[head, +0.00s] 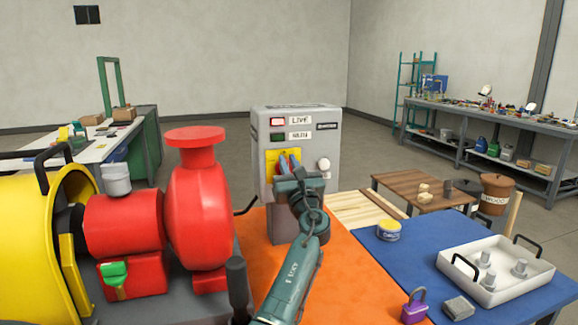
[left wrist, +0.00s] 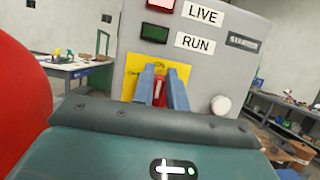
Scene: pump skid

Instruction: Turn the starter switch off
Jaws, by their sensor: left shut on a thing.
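The starter box (head: 320,143) is a grey cabinet at the centre of the head view. Its yellow switch plate (left wrist: 130,82) carries a red switch handle (left wrist: 160,92). My left gripper (head: 289,163) is at the plate, its blue fingers on either side of the handle, shut on it. The handle looks roughly upright in the left wrist view; the fingers hide much of it. The LIVE lamp (head: 278,121) looks bright red and the RUN lamp (head: 277,136) is dark green. My right gripper is not in view.
A red pump (head: 200,215) stands close left of my left arm. A round white knob (head: 323,164) sits right of the switch. A purple padlock (head: 414,308) and a white tray (head: 462,270) lie on the blue mat (head: 405,262) at right.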

